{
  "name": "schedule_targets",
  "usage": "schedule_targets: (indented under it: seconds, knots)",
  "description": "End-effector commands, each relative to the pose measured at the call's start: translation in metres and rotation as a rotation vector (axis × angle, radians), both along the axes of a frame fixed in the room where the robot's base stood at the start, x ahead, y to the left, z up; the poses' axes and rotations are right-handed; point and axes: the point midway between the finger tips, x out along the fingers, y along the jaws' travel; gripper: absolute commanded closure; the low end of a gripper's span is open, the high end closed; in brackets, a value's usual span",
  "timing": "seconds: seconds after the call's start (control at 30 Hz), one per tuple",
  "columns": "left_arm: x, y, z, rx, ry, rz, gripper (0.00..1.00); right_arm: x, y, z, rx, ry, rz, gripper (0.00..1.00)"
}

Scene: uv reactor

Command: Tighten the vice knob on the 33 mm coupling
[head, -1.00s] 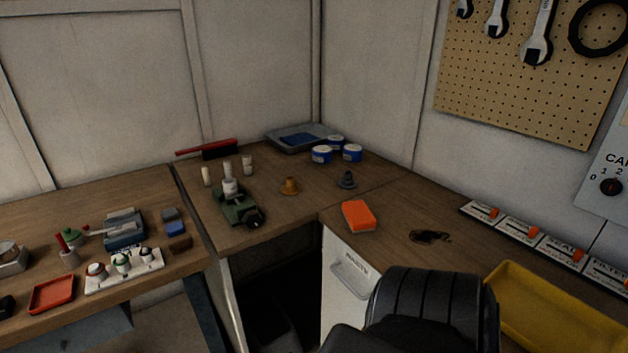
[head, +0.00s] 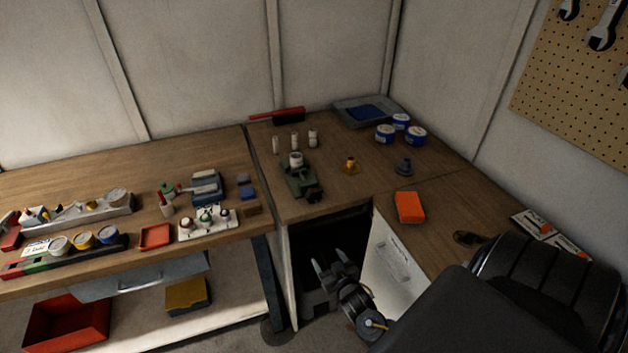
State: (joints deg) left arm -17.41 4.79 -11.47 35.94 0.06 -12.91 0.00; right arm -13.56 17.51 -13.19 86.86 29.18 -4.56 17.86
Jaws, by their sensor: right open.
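A small green vice (head: 297,181) stands on the corner bench. Its dark knob (head: 314,194) faces the front right. A white coupling (head: 296,160) sits upright at the top of the vice; I cannot read its size. My right gripper (head: 329,261) is open and empty, fingers pointing up. It is below the bench top, in front of the dark opening under the corner, well below the vice and apart from it. My left gripper is not in view.
An orange block (head: 409,207) lies on the right bench, a brass fitting (head: 351,165) and a grey fitting (head: 404,167) behind it. White cylinders (head: 294,141) stand behind the vice. The bench edge lies between my right gripper and the vice.

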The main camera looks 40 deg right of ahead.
Motion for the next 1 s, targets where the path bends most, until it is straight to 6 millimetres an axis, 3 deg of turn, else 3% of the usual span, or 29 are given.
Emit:
schedule_targets:
  seconds: [0.03, 0.1, 0.2, 0.3, 0.57, 1.0]
  knots:
    - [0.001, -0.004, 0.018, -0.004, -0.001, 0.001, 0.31, 0.010, -0.002, 0.049, 0.011, -0.076, -0.008, 0.31]
    - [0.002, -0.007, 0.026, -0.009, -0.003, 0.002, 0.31, 0.018, -0.005, 0.091, 0.028, -0.165, -0.021, 0.31]
    - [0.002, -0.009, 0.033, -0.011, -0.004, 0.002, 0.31, 0.024, -0.007, 0.131, 0.045, -0.249, -0.031, 0.31]
    - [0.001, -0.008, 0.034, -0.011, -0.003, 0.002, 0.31, 0.026, -0.008, 0.148, 0.056, -0.291, -0.037, 0.31]
    - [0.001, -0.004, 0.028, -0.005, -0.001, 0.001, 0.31, 0.035, -0.012, 0.149, 0.058, -0.302, -0.038, 0.31]
    - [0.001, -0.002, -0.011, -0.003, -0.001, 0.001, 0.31, 0.106, -0.037, 0.147, 0.056, -0.301, -0.039, 0.31]
